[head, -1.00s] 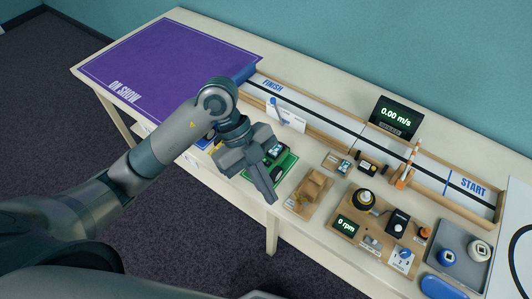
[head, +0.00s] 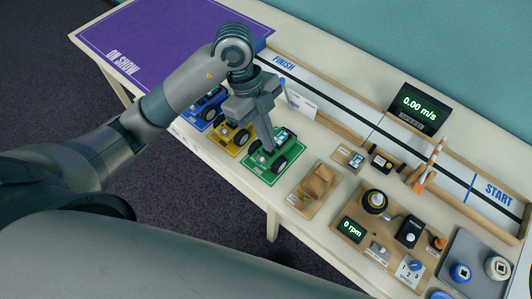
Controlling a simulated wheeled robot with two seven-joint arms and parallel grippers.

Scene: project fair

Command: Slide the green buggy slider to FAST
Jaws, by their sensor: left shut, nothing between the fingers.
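The green buggy (head: 268,157) stands on a green mat (head: 262,178) near the front edge of the table. It has black wheels and a small pale part on top. My left gripper (head: 268,148) is shut and empty, pointing down, with its fingertips at the buggy's top. I cannot tell whether they touch it. The slider and any FAST marking are too small or hidden behind the fingers. My right gripper is not in view.
A yellow buggy (head: 232,136) and a blue buggy (head: 207,107) stand left of the green one. A wooden block stand (head: 313,190) is close on the right. Behind runs a track with a START end (head: 497,195). The purple mat (head: 165,35) is clear.

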